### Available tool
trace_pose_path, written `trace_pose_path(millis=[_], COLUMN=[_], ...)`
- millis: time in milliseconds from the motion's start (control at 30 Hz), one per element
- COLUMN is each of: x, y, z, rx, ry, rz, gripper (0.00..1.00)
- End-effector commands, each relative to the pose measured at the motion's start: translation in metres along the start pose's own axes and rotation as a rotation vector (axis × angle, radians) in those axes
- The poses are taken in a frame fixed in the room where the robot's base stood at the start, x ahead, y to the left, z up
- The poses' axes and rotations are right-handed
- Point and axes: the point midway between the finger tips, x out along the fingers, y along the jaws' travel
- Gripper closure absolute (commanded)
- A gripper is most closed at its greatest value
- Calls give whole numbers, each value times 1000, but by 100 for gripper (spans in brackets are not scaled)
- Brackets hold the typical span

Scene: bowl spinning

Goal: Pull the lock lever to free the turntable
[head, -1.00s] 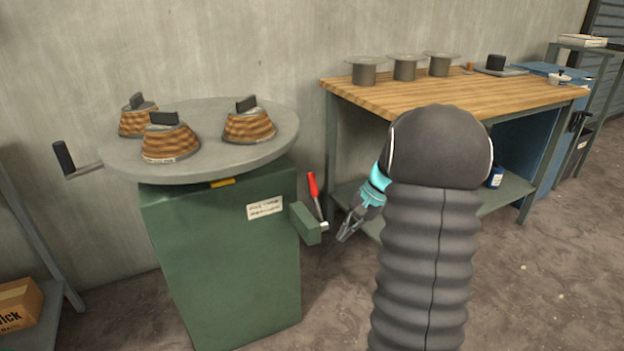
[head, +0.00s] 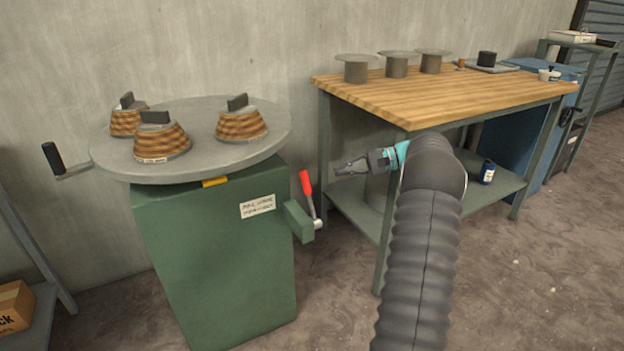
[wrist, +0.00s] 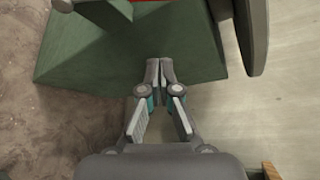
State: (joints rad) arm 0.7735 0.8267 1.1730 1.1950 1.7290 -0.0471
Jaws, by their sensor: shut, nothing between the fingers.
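The lock lever (head: 306,184) has a red handle on a short metal rod and stands nearly upright, tilted a little left. It rises from a green bracket (head: 299,222) on the right side of the green cabinet. The round grey turntable (head: 190,165) sits on top of the cabinet. My gripper (head: 337,170) is shut and empty, pointing left, just right of the red handle with a visible gap. In the wrist view my closed fingers (wrist: 160,71) show against the green cabinet (wrist: 75,60). Only a sliver of red shows at the top edge there.
Several coiled clay bowls (head: 240,125) stand on the turntable, which has a crank handle (head: 53,158) at left. A wooden workbench (head: 450,95) stands behind and right of my gripper, with grey stands (head: 396,66) on it. A shelf with a cardboard box (head: 14,307) is at lower left.

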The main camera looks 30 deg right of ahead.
Motion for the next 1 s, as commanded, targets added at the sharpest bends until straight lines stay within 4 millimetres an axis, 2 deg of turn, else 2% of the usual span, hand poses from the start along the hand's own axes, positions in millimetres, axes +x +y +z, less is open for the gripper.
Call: trace_pose_path(millis=[267,800,1000], x=[10,103,91], y=[0,0,-1], z=[0,2,27], rx=[2,1,1], ry=[-1,0,2], rz=[1,3,1], gripper=[100,100,100])
